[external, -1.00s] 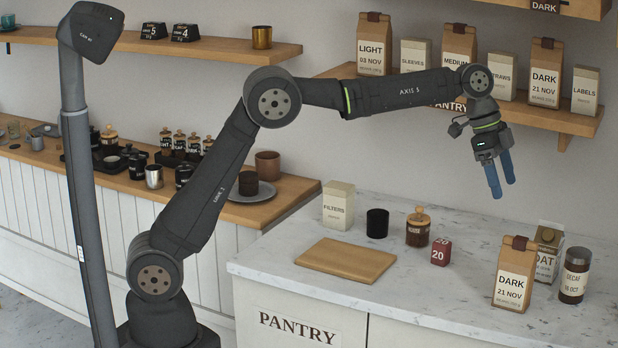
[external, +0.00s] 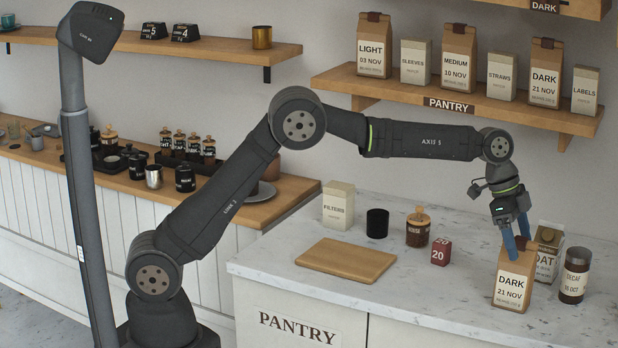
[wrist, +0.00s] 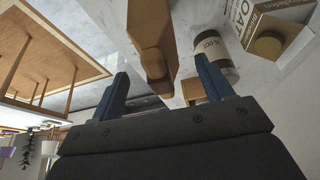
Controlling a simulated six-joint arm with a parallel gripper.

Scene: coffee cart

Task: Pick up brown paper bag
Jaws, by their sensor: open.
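The brown paper bag (external: 511,290) labelled DARK 21 NOV stands upright on the marble counter at the right. My gripper (external: 516,254) points down at the top of this bag, its blue fingers open. In the external view one finger overlaps the bag's upper front and the other is at its top right. In the wrist view the folded top of the bag (wrist: 152,50) lies between the two spread fingers (wrist: 162,88), with visible gaps on both sides. I cannot tell from the frames whether either finger touches it.
An oat carton (external: 546,262) and a DECAF jar (external: 574,275) stand close behind and right of the bag. A red 20 block (external: 440,252), HOUSE jar (external: 417,230), black cup (external: 377,223) and wooden board (external: 345,261) are to the left. The pantry shelf (external: 470,107) runs above.

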